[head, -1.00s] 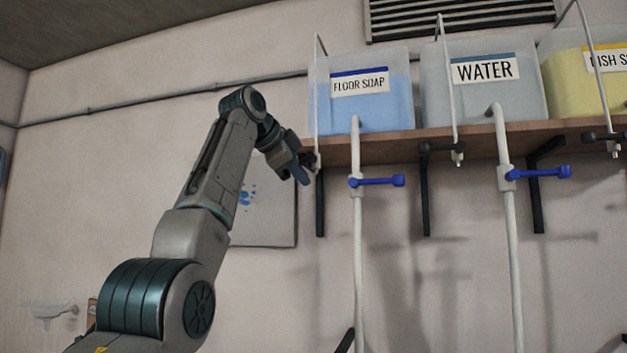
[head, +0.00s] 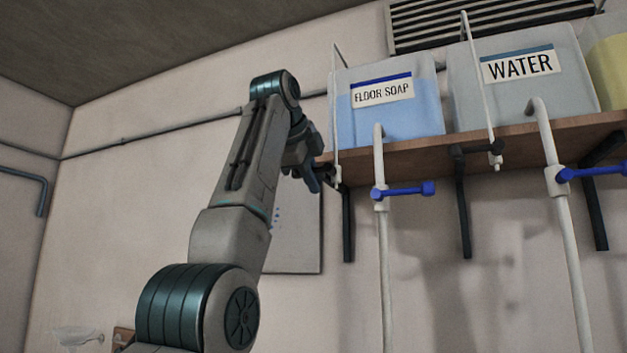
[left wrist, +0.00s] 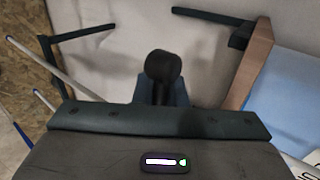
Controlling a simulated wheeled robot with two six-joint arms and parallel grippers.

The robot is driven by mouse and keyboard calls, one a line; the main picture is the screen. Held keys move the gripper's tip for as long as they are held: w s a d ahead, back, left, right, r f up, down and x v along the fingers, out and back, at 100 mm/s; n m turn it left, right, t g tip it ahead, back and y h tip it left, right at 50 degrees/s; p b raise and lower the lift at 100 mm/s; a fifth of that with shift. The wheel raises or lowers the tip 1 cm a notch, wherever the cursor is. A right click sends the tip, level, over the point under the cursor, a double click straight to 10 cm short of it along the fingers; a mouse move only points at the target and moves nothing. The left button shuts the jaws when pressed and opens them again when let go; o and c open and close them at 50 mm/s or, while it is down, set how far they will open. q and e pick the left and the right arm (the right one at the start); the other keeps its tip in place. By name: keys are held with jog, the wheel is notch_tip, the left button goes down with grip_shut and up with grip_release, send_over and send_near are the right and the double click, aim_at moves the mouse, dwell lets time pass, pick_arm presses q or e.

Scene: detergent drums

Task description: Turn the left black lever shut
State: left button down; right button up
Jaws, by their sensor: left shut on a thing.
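The left black lever sits on the thin white pipe (head: 336,110) in front of the blue floor soap drum (head: 395,125). In the head view it is mostly hidden by my left gripper (head: 313,181), which is at the left end of the shelf. In the left wrist view the lever's round black end (left wrist: 163,68) shows between the fingers. The left gripper is shut on this lever. The lever's exact angle is hard to tell. My right gripper is not in view.
A wooden shelf (head: 415,160) on black brackets holds the drums, with a water drum (head: 525,95) to the right. Another black lever (head: 470,148) is on its thin pipe. Blue levers (head: 405,190) are on the thicker white pipes below.

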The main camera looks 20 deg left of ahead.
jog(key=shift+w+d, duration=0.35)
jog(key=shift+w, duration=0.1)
pick_arm(q)
jog(key=c, duration=1.5)
grip_release()
jog(key=shift+d, duration=0.1)
jog(key=b+v, duration=0.1)
jog(key=v, duration=0.9)
jog(key=shift+s+r, duration=0.2)
jog(key=shift+s, duration=0.1)
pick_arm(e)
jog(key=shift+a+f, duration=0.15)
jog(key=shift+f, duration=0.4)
pick_arm(q)
jog(key=shift+s, duration=0.1)
